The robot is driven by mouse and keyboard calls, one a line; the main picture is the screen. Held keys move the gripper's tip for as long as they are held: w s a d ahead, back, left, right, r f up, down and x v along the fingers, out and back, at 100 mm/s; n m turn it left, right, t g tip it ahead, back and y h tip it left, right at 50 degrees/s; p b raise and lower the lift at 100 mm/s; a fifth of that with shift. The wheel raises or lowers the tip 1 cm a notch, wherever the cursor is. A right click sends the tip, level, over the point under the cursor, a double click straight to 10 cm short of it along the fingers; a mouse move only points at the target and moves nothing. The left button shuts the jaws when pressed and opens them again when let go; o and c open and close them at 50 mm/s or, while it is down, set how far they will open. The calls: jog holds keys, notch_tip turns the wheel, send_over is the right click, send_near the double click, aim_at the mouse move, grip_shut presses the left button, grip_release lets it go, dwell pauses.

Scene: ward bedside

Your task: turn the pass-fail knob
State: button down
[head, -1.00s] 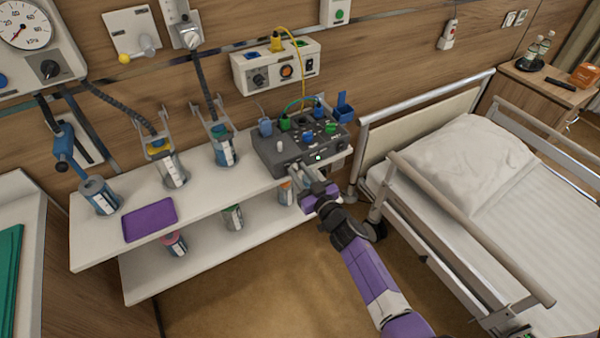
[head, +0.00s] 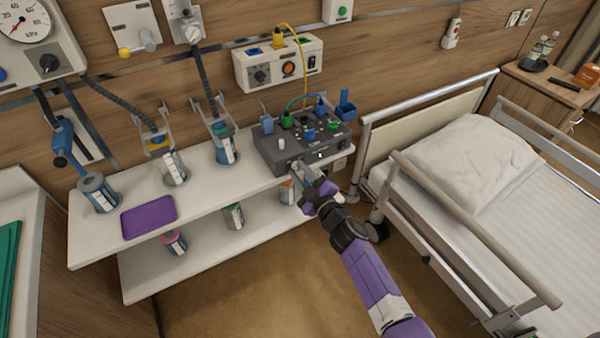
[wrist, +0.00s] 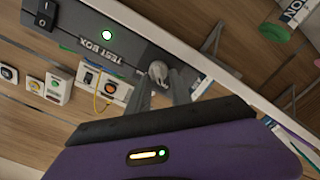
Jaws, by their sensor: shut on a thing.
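The grey test box (head: 335,155) stands on the right end of the upper white shelf, with coloured sockets and knobs on its top. My gripper (head: 297,168) is at the lower left of its front face. In the wrist view the box's dark front panel (wrist: 75,25) reads "TEST BOX". A small pale grey knob (wrist: 158,70) on that panel sits between my fingertips (wrist: 161,84), which are shut on it. No pass or fail marking is readable, and my gripper hides the knob in the head view. A lit green-white lamp (wrist: 106,35) and a black rocker switch (wrist: 45,12) show on the panel.
A bed (head: 445,160) with a rail stands close on the right of my arm. Several canisters and a purple tray (head: 149,217) are on the upper shelf (head: 100,245). A yellow cable hangs from the wall unit (head: 270,70) behind the box. Open floor lies in front.

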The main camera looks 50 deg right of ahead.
jog(key=shift+n, duration=0.3)
jog(key=c, duration=1.1)
grip_release()
jog(key=shift+c, duration=0.2)
jog(key=shift+s, duration=0.1)
jog(key=v, duration=0.7)
jog(key=shift+s, duration=0.3)
jog(key=shift+a, duration=0.15)
